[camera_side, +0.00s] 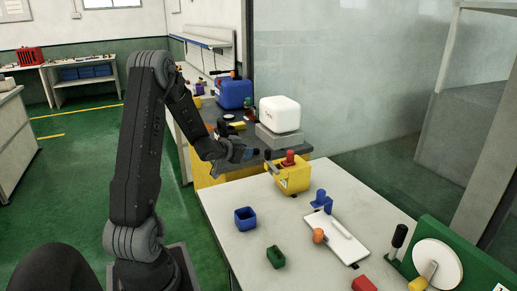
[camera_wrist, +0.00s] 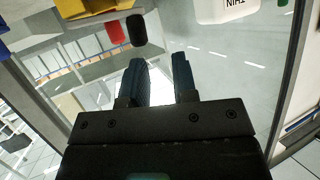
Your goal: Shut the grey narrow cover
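My gripper (camera_side: 246,154) is just left of a yellow box (camera_side: 293,179) at the table's far left corner. In the wrist view, the two dark blue fingers of my gripper (camera_wrist: 160,62) stand apart with nothing between them. On the yellow box are a red knob (camera_side: 289,158) and a thin grey piece with a black knob (camera_side: 267,155) at its end. The black knob also shows in the wrist view (camera_wrist: 135,30), beyond the left fingertip and apart from it. I cannot tell for sure whether that grey piece is the narrow cover or how far it is open.
A white container (camera_side: 280,114) stands on a grey block (camera_side: 283,138) behind the yellow box. A blue bin (camera_side: 246,219), a green bin (camera_side: 276,257), a white board (camera_side: 338,238) and a red block (camera_side: 364,285) are on the table. A glass panel (camera_side: 345,75) stands behind.

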